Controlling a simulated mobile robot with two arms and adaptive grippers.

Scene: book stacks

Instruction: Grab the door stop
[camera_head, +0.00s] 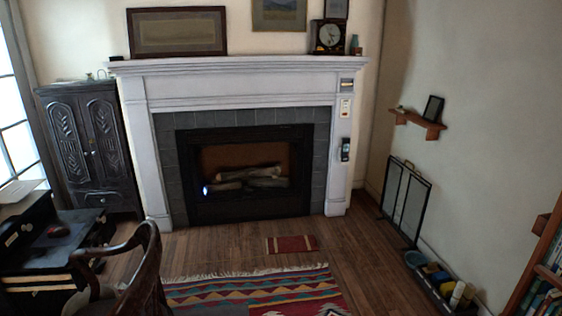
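I cannot make out a door stop for certain in the head view. A small flat red item with pale stripes (292,244) lies on the wood floor in front of the fireplace; I cannot tell if it is a mat or something thicker. A dark tray (432,292) on the floor by the right wall holds a blue-green bowl and several small yellow, white and dark things, too small to name. Neither of my grippers is in view.
A fringed patterned rug (250,292) covers the front floor. A wooden chair (145,270) and dark desk (45,240) stand at left. A folding screen (405,200) leans near the right wall; a bookshelf (540,270) stands front right. Bare floor (350,240) lies before the fireplace (245,170).

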